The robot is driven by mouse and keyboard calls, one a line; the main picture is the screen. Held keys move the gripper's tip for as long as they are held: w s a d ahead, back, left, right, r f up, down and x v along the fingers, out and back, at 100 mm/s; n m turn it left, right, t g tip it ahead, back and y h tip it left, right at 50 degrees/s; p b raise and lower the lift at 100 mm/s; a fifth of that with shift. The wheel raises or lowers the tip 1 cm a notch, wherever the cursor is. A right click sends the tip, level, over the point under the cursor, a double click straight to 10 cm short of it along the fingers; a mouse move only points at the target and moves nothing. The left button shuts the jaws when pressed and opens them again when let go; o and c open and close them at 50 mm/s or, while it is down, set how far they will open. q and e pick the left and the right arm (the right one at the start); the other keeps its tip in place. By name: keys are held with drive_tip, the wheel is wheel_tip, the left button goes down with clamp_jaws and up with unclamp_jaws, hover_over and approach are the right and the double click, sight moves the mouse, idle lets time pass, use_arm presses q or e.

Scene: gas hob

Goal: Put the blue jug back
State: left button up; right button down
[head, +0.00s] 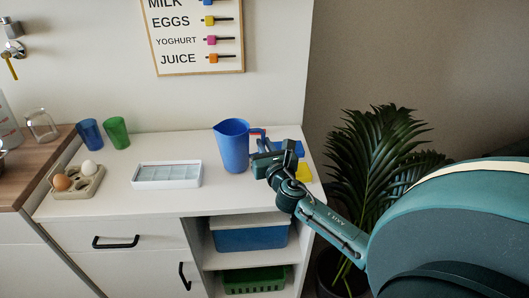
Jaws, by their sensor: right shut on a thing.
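The blue jug (233,146) stands upright on the white counter (146,204), near its right end, with its spout to the left. My right gripper (259,155) is at the jug's right side and is shut on its handle. The fingers and most of the handle are hidden behind the gripper body and wrist. I cannot tell whether the jug's base touches the counter or is slightly above it. My left gripper is not in view.
A white tray (166,175) lies left of the jug. An egg holder (78,183), a blue cup (89,134) and a green cup (116,132) stand further left. A yellow thing (304,173) lies by my wrist. Open shelves below hold a blue box (250,239) and a green basket (255,281).

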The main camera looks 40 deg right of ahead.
drive_tip(key=shift+f, duration=0.3)
drive_tip(key=shift+f, duration=0.15)
drive_tip(key=c, duration=1.9)
unclamp_jaws()
drive_tip(key=shift+f, duration=0.15)
drive_tip(key=shift+c, duration=0.2)
drive_tip(key=o, duration=0.5)
drive_tip(key=shift+c, duration=0.2)
